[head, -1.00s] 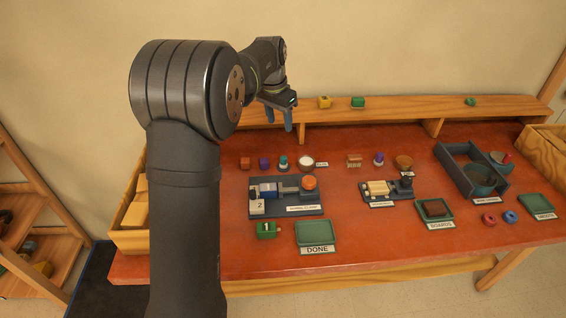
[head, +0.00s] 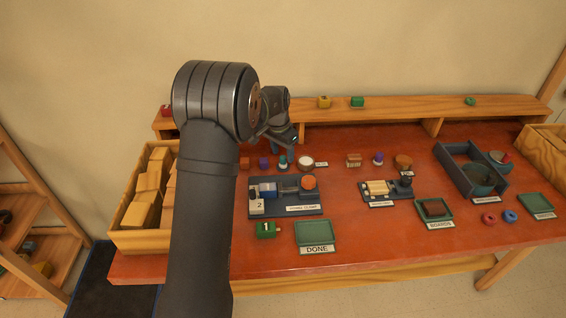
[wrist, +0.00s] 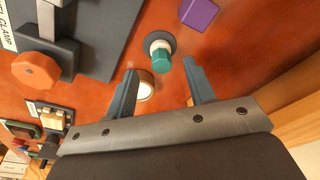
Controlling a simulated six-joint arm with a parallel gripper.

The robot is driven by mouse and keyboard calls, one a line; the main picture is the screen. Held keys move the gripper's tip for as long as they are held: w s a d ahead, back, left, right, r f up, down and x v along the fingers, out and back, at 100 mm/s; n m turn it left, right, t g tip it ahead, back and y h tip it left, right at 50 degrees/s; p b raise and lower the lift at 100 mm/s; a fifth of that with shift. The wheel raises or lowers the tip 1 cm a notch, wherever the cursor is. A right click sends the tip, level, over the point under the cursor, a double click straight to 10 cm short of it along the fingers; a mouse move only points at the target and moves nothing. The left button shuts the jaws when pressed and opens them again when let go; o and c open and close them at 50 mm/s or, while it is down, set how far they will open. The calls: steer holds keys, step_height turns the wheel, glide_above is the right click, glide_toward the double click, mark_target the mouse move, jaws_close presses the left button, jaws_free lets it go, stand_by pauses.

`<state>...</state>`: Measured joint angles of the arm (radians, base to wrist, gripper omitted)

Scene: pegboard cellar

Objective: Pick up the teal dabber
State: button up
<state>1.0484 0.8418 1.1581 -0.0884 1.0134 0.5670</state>
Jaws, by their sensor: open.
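The teal dabber (head: 283,164) stands on the red bench top, in the back row of small items. In the wrist view the teal dabber (wrist: 161,58) has a teal knob, a pale collar and a dark round base. My gripper (head: 284,150) is just behind and above it in the head view. In the wrist view my gripper (wrist: 159,68) is open and empty, with the dabber showing between and just past the fingertips. I cannot tell the exact height left between fingertips and dabber.
A purple block (wrist: 198,13) is close by on one side, and a round pot with a white top (wrist: 146,88) shows beside one finger. The clamp fixture (head: 256,209) with an orange knob stands in front. A wooden ledge (head: 340,115) runs along the back.

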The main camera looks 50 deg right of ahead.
mark_target(283, 157)
steer(key=f, duration=0.3)
steer(key=shift+w+d+f, duration=0.15)
steer(key=shift+d, duration=0.1)
jaws_close()
step_height(283, 157, up, 4)
steer(key=shift+r, duration=0.2)
steer(key=s+r, duration=0.6)
steer(key=s, duration=0.5)
steer(key=shift+s+r, duration=0.35)
steer(key=shift+a, duration=0.1)
